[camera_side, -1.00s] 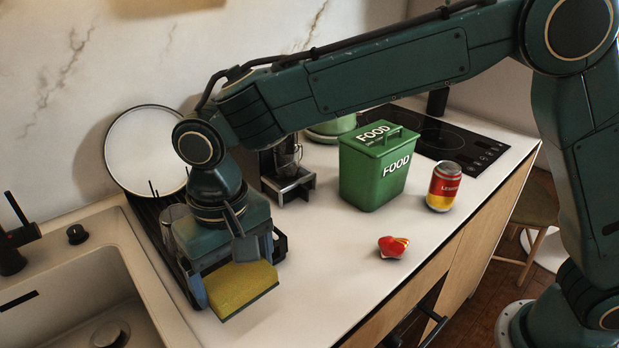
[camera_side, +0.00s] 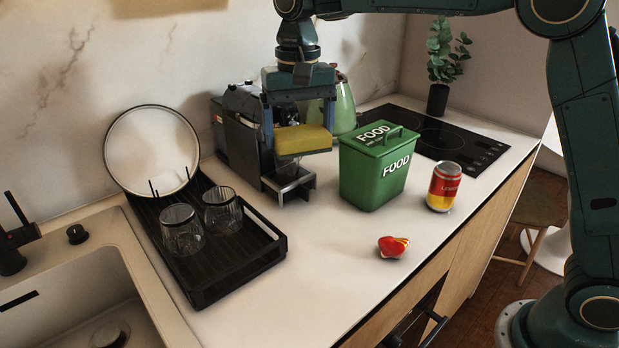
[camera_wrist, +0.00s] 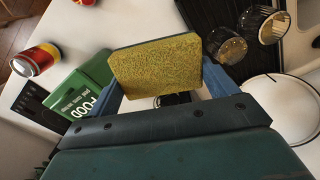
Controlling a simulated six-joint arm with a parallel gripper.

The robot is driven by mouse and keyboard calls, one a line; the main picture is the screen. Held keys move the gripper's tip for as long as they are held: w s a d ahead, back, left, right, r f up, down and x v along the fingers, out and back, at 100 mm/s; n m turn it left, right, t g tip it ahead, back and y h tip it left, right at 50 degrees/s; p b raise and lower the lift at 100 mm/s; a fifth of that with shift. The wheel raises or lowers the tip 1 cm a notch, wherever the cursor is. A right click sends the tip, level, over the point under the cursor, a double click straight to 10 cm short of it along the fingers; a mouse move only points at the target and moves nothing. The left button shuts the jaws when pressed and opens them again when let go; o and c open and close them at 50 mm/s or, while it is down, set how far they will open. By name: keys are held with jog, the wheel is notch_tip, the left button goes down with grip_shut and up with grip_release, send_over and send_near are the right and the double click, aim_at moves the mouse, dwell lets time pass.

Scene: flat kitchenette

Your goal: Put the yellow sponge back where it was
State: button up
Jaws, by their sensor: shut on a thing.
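My gripper (camera_side: 300,128) is shut on the yellow sponge (camera_side: 303,140) and holds it up in the air, in front of the coffee machine in the side view. In the wrist view the sponge (camera_wrist: 157,62) sits between the two blue fingers, its broad yellow-green face towards the camera. The sponge hides part of the coffee machine (camera_side: 243,140) and the glass under its spout. I cannot tell the exact height of the sponge above the counter.
A green food bin (camera_side: 372,180) and a red-yellow can (camera_side: 444,187) stand to the right. A crumpled red wrapper (camera_side: 392,246) lies near the front edge. The dish rack (camera_side: 225,275) holds two glasses and a plate (camera_side: 152,150). The sink (camera_side: 75,260) is at left. The counter's front middle is clear.

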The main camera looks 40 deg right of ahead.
send_over(302, 231)
notch_tip(302, 231, down, 16)
jog(key=shift+r, duration=0.15)
dwell(0.5)
jog(key=shift+f, duration=2.1)
jog(key=shift+f, duration=0.15)
jog(key=o, duration=0.6)
jog(key=shift+r, duration=6.2)
